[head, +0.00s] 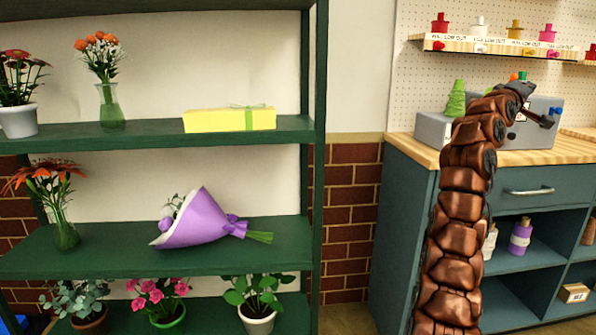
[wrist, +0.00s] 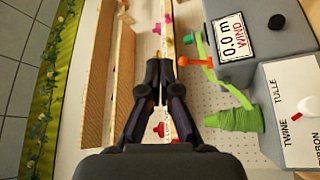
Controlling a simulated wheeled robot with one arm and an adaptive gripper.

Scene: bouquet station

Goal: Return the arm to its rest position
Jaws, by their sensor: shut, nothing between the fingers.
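My gripper (wrist: 157,88) shows in the wrist view with its two dark fingers together and nothing between them. In the head view my brown segmented arm rises at the right in front of the blue cabinet (head: 535,187) and bends over near the top, above the wooden counter (head: 412,148). The gripper's fingers are hard to make out there. In the wrist view the fingers point toward the white pegboard (wrist: 187,95), beside a grey machine (wrist: 262,35) with a "0.0 m WIND" sign. I cannot tell the exact gap to either.
A green cone (wrist: 235,120) stands by the machine; it also shows in the head view (head: 455,98). A ledge with several coloured spools (head: 480,45) hangs above. The green shelf (head: 290,240) at left holds plants, a yellow box (head: 228,120) and a purple-wrapped bouquet (head: 200,220).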

